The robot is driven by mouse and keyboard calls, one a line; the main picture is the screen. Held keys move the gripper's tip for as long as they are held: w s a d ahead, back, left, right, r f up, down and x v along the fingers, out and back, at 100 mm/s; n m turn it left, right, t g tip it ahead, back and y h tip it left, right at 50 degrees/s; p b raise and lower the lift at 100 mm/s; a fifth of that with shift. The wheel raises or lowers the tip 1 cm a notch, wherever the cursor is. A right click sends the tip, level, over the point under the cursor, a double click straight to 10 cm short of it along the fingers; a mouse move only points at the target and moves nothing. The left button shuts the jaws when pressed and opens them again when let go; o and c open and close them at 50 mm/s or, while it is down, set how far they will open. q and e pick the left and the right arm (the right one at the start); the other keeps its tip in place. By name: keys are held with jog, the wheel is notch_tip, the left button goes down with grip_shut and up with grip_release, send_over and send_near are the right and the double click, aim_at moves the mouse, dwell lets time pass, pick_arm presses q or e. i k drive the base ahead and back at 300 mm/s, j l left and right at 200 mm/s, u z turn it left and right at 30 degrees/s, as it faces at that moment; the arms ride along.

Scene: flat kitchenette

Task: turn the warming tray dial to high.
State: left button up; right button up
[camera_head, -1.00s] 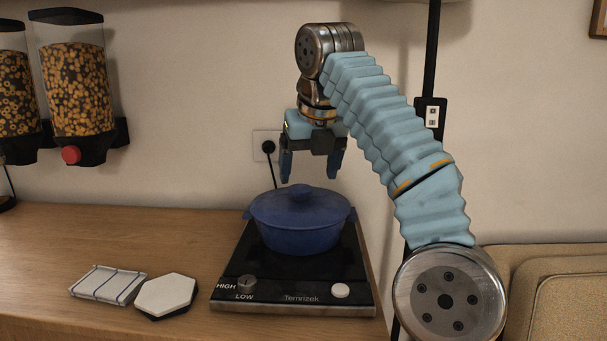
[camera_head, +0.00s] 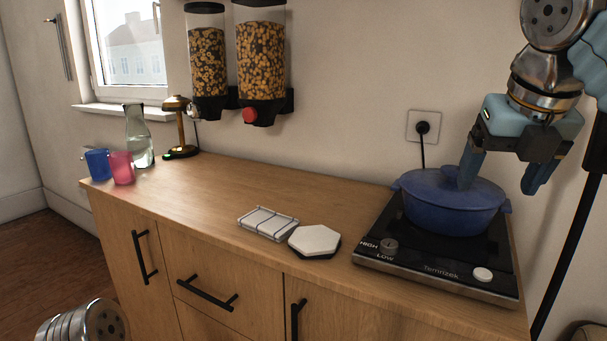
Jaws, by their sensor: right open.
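The black warming tray (camera_head: 437,251) sits at the right end of the wooden counter. Its dial (camera_head: 389,246) is at the front left corner, between the printed words HIGH and LOW; I cannot tell exactly where its pointer stands. A white round knob (camera_head: 482,274) is at the tray's front right. A blue lidded pot (camera_head: 450,203) stands on the tray. My right gripper (camera_head: 499,187) is open and empty, pointing down, and covers part of the pot's lid from this view; I cannot tell if it touches. It is up and to the right of the dial. My left gripper is not in view.
Blue (camera_head: 97,164) and pink (camera_head: 122,168) cups, a carafe (camera_head: 139,138) and a lamp (camera_head: 180,128) stand at the far left. Cereal dispensers (camera_head: 261,62) hang above. The middle counter is clear.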

aim_at(388, 247)
jog(key=k+j, duration=0.15)
jog(key=k, duration=0.25)
jog(key=k+j, duration=0.15)
jog(key=k, duration=0.25)
